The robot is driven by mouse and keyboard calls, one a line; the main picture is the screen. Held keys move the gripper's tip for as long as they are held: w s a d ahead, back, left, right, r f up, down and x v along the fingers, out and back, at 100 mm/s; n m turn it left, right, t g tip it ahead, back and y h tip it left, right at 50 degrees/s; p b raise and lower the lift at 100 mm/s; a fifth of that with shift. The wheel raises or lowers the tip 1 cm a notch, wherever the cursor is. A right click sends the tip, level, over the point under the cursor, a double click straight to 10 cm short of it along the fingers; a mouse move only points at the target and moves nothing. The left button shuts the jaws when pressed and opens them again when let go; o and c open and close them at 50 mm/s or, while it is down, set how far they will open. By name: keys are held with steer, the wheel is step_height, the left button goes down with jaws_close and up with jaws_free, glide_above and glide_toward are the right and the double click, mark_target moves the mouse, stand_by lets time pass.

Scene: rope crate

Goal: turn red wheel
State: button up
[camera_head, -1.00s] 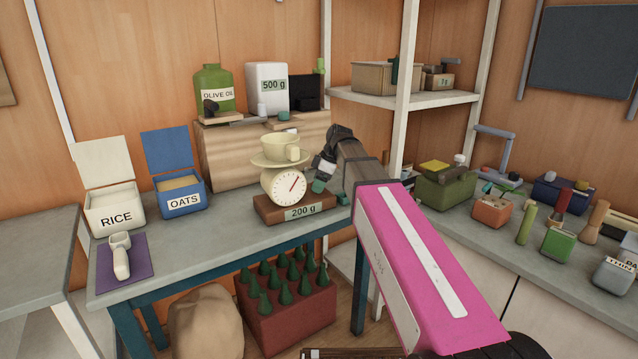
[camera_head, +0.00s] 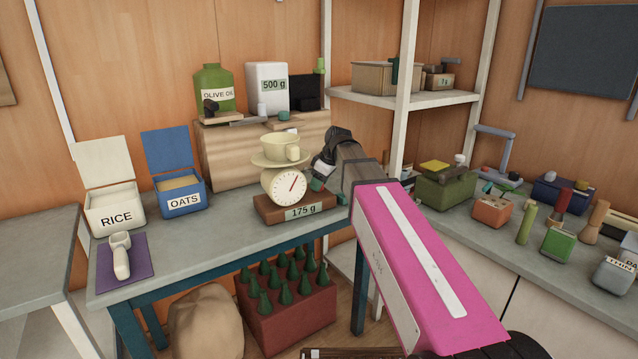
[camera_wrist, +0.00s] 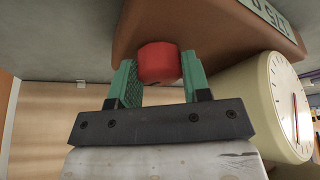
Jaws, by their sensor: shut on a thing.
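The red wheel (camera_wrist: 158,63) sticks out of the side of the scale's brown base in the wrist view. My gripper (camera_wrist: 160,80) has its green fingers on both sides of the wheel and is shut on it. In the head view my gripper (camera_head: 318,180) is at the right side of the scale (camera_head: 284,186), and the wheel is hidden there. The scale has a cream body, a round dial with a red needle, and a cream cup (camera_head: 281,148) on its pan. The label on the brown base (camera_head: 275,209) reads 175 g.
Open RICE (camera_head: 115,207) and OATS (camera_head: 181,200) bins and a scoop (camera_head: 121,256) on a purple mat stand left on the table. A wooden box (camera_head: 240,160) is behind the scale. A crate of green bottles (camera_head: 290,312) is below. Several small items crowd the right counter.

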steer(key=m, duration=0.2)
steer(key=m+t+h, duration=0.1)
steer(key=m, duration=0.1)
steer(key=shift+s+m+t, duration=0.15)
steer(key=shift+m+t, duration=0.15)
steer(key=shift+a+m+t+h, duration=0.1)
steer(key=shift+m+t+h, duration=0.4)
steer(key=shift+m, duration=1.3)
steer(key=o, duration=0.9)
